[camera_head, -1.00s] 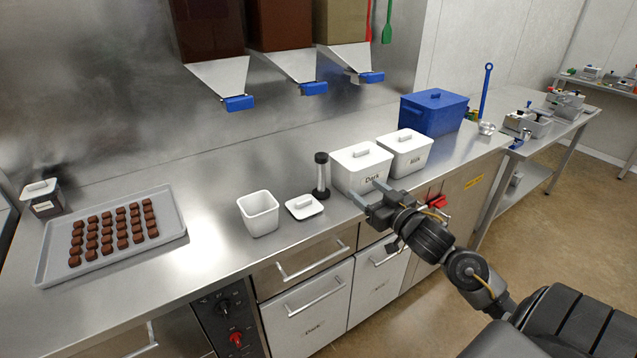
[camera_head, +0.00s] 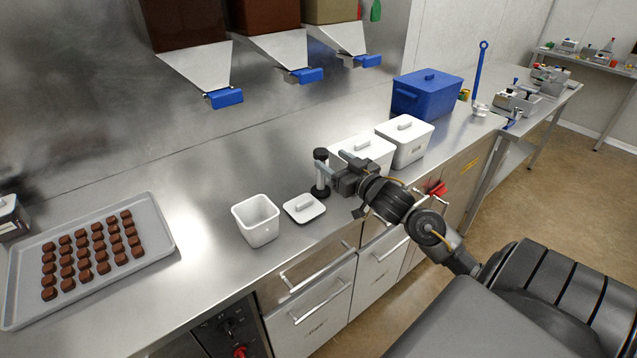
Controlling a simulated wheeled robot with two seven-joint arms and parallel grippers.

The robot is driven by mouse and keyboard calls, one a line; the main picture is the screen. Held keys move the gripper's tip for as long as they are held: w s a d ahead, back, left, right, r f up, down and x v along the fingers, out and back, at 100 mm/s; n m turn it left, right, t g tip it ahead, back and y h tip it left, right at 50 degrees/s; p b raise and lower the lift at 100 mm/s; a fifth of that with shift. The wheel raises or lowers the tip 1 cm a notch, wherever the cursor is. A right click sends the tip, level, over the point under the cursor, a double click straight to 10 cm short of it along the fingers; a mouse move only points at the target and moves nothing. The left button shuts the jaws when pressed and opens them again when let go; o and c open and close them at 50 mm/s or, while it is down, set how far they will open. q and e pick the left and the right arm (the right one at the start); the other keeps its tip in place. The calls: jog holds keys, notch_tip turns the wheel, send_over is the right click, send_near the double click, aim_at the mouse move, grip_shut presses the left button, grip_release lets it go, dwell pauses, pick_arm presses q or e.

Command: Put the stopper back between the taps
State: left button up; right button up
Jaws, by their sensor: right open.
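An upright post with black ends and a pale middle (camera_head: 320,157) stands on the steel counter, just left of the white lidded boxes. It looks like the stopper, though I cannot be sure. My right gripper (camera_head: 331,170) is open at the post, its fingers pointing left toward it. I cannot tell whether they touch it or stand on both sides of it. The blue taps (camera_head: 225,98), (camera_head: 307,76) and (camera_head: 367,61) sit at the mouths of the hoppers above the counter. My left gripper is not in view.
A white open tub (camera_head: 256,222) and a loose white lid (camera_head: 304,208) are left of the gripper. White lidded boxes (camera_head: 407,138) and a blue bin (camera_head: 428,93) stand to the right. A tray (camera_head: 160,243) of chocolates lies left. The counter below the hoppers is clear.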

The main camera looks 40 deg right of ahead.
aim_at(326, 156)
jog(key=shift+w+d, duration=0.1)
jog(key=shift+w, duration=0.65)
jog(key=shift+w+f, duration=0.1)
jog(key=shift+w, duration=0.65)
jog(key=w+p, duration=0.1)
jog(key=w, duration=0.3)
jog(key=shift+w+f, duration=0.1)
jog(key=shift+w, duration=0.25)
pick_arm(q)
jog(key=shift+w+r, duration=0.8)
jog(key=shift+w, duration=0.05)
pick_arm(e)
jog(key=shift+s, duration=0.1)
grip_shut()
